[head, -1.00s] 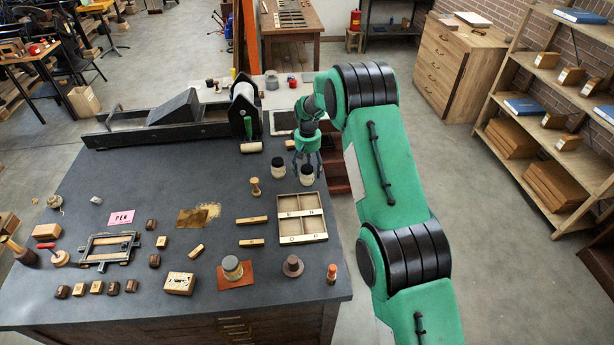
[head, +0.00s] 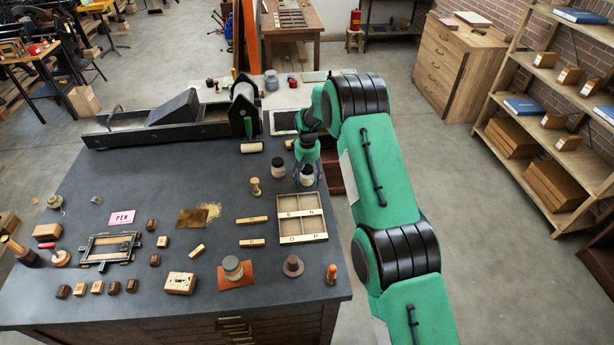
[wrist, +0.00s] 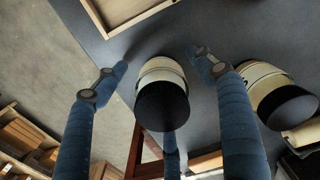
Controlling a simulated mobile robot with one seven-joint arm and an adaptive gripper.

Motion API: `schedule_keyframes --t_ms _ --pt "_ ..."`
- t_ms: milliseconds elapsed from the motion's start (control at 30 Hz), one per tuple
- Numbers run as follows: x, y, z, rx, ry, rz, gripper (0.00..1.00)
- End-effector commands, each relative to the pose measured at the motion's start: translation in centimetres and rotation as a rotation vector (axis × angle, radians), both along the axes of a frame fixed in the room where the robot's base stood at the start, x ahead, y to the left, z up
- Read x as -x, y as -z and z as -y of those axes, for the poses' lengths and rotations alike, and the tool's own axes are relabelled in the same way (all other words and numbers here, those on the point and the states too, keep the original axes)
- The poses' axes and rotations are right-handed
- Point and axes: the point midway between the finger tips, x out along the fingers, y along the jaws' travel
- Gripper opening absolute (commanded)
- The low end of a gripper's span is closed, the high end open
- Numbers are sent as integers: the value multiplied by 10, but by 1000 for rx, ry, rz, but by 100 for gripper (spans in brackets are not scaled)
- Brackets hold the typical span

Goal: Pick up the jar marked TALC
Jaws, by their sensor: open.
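Two pale jars with black lids stand upright near the table's right edge: a left jar (head: 278,170) and a right jar (head: 307,179). No lettering is readable on either, so I cannot tell which is marked TALC. My gripper (head: 306,171) is open and comes down around the right jar. In the wrist view, my gripper (wrist: 160,64) has its fingers spread, with the right jar (wrist: 161,71) between them and a gap visible on each side. The left jar (wrist: 264,78) stands outside the fingers, close to the finger at picture right.
A divided wooden letter tray (head: 302,238) lies in front of the jars; its corner (wrist: 122,20) shows in the wrist view. A wooden-handled stamp (head: 255,187) stands to the left. The black press (head: 180,125) is behind, with a pale roller (head: 251,147) nearby.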

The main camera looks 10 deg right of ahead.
Motion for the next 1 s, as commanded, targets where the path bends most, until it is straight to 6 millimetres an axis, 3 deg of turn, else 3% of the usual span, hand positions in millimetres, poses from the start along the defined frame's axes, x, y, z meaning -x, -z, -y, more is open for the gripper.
schedule_keyframes --t_ms 367,667,1000 --pt "0 0 0 0 0 0 70" --pt "0 0 0 0 0 -1 14" --pt "0 -2 0 0 0 0 14"
